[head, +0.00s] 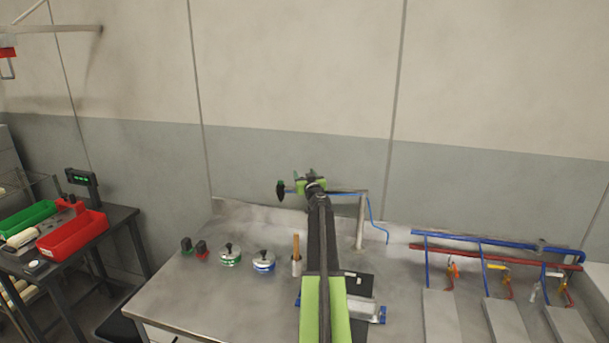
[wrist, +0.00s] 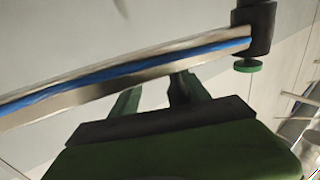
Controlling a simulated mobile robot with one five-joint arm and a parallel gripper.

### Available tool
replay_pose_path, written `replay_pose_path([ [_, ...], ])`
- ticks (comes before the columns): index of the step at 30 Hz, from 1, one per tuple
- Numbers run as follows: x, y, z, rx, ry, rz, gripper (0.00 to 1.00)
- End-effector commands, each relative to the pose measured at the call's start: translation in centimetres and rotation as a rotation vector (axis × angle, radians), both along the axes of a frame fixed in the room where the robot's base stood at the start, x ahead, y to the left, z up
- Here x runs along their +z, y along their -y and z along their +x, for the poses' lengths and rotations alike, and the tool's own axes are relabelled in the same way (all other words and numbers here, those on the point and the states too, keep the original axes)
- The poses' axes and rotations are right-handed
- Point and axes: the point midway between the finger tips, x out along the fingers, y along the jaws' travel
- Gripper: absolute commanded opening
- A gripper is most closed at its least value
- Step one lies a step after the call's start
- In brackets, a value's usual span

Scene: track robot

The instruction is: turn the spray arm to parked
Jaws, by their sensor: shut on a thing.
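The spray arm (head: 343,192) is a thin horizontal metal tube with a blue hose along it, on an upright post (head: 361,222) at the back of the steel bench. It points left from the post and ends in a dark nozzle (head: 281,190). In the wrist view the tube (wrist: 85,88) crosses in front of my fingers, and the nozzle (wrist: 254,28) with a green disc is at upper right. My gripper (head: 310,180) is shut on the spray arm, between post and nozzle. The exact finger contact is partly hidden. I see no parked mark.
On the bench (head: 190,300) stand a green-banded pot (head: 230,257), a blue-banded pot (head: 264,264) and a cup with a wooden handle (head: 296,265). Blue and red pipes (head: 490,247) run at right. A side table at left holds a red tray (head: 72,233). The wall is close behind.

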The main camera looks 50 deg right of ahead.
Motion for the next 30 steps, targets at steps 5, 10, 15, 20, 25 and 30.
replay_pose_path([
  [5,0.0,0.3,-0.3,-0.008,0.000,0.000,0.40],
  [10,0.0,-0.1,-0.8,-0.008,0.000,0.000,0.40],
  [15,0.0,-2.5,-3.4,-0.010,0.000,0.000,0.40],
  [20,0.0,-5.5,-7.1,-0.012,-0.001,-0.001,0.40],
  [25,0.0,-8.4,-10.4,-0.013,-0.001,-0.001,0.40],
  [30,0.0,-10.3,-12.6,-0.011,-0.001,-0.001,0.40],
])
